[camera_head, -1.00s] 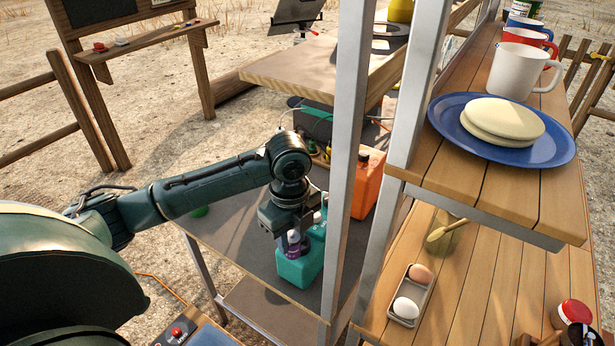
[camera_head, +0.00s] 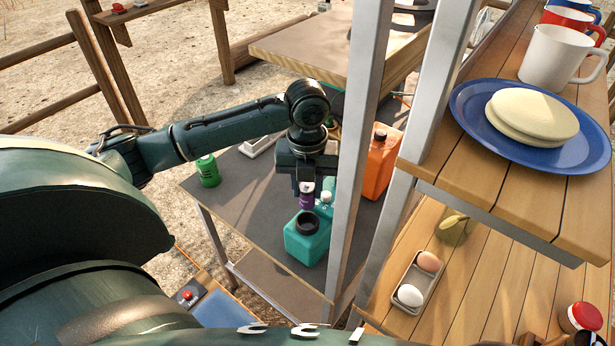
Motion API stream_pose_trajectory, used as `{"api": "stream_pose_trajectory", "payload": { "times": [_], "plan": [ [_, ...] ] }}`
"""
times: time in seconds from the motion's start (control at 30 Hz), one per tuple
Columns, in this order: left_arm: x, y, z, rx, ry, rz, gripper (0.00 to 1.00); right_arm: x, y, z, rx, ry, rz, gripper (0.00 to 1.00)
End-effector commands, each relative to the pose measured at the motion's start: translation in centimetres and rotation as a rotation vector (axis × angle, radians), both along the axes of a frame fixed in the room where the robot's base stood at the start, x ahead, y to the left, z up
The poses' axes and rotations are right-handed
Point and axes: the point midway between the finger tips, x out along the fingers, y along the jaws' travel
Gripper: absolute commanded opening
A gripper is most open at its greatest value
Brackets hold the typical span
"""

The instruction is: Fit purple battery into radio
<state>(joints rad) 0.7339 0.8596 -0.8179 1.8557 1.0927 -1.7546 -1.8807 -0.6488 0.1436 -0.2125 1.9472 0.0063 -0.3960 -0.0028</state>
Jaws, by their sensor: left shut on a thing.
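My left gripper (camera_head: 307,180) points down over the grey table and is shut on the purple battery (camera_head: 307,197), a small upright cylinder with a pale top. Directly below stands a teal box-shaped body (camera_head: 304,246) with a dark round opening in its top; I cannot tell for certain that it is the radio. The opening shows just under the battery, and the battery appears to be above it, not in it. The gripper's fingers are partly hidden. My right gripper is not clearly in view.
A green canister (camera_head: 207,171) stands on the grey table (camera_head: 250,185) at left. An orange container (camera_head: 381,165) stands behind the metal post (camera_head: 357,150). To the right are shelves with a blue plate (camera_head: 470,125) and an egg tray (camera_head: 401,282).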

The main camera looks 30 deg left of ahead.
Motion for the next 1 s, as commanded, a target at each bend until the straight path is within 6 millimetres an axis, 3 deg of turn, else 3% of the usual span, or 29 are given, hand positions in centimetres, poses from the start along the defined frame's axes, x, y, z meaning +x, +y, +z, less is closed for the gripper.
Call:
{"api": "stream_pose_trajectory", "payload": {
  "times": [0.6,1.0],
  "plan": [
    [0.0,0.0,-5.6,0.0,0.001,0.0,0.03,0.0,-0.1,0.1,-0.001,-0.002,0.001,0.0],
    [0.0,0.0,-7.7,0.0,-0.001,0.0,0.03,0.0,0.0,0.1,-0.001,-0.003,0.001,0.0]
  ]
}}
